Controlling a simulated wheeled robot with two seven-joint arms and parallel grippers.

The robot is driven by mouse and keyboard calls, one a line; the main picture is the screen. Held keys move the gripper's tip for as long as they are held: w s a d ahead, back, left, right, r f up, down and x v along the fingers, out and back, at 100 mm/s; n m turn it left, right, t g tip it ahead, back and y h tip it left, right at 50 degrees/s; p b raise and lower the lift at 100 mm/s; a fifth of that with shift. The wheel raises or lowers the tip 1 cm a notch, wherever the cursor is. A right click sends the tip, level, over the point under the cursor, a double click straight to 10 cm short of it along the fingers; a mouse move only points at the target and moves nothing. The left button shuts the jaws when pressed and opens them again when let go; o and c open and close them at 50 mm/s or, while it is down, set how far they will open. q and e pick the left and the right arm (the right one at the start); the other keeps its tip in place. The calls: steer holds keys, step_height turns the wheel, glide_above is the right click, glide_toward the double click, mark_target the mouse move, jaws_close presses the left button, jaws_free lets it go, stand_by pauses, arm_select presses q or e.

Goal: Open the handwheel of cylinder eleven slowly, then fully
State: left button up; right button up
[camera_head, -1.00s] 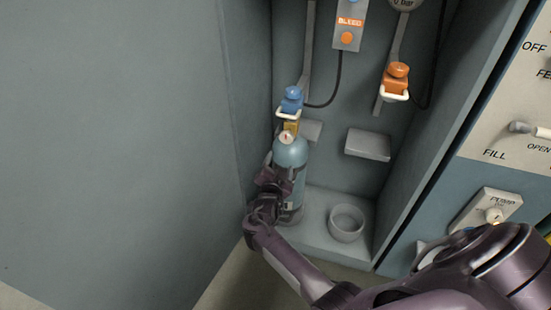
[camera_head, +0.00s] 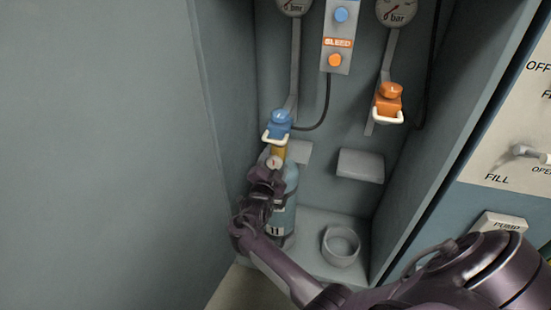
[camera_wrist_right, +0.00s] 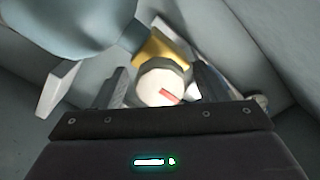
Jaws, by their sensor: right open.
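Cylinder eleven (camera_head: 291,182) is a blue-grey bottle standing upright in the left bay of the cabinet, partly hidden by my right gripper. Its handwheel (camera_head: 275,163) is a small pale knob with a red mark, below a brass valve part (camera_head: 279,151). A blue yoke connector (camera_head: 278,124) with a pale handle sits above it. My right gripper (camera_head: 268,176) is open at the front of the cylinder's neck. In the right wrist view the handwheel (camera_wrist_right: 162,84) sits between the two open fingers (camera_wrist_right: 161,88); I cannot tell whether they touch it. My left gripper is not in view.
An orange connector (camera_head: 389,103) hangs to the right, above a grey shelf block (camera_head: 360,165). A round grey cup (camera_head: 341,246) stands on the bay floor. The cabinet side wall (camera_head: 225,130) is close on the left. A bleed panel (camera_head: 338,38) is above.

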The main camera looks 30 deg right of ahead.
steer(key=shift+a, duration=0.1)
steer(key=shift+s, duration=0.1)
steer(key=shift+c, duration=1.1)
steer(key=c, duration=0.8)
steer(key=shift+n, duration=0.3)
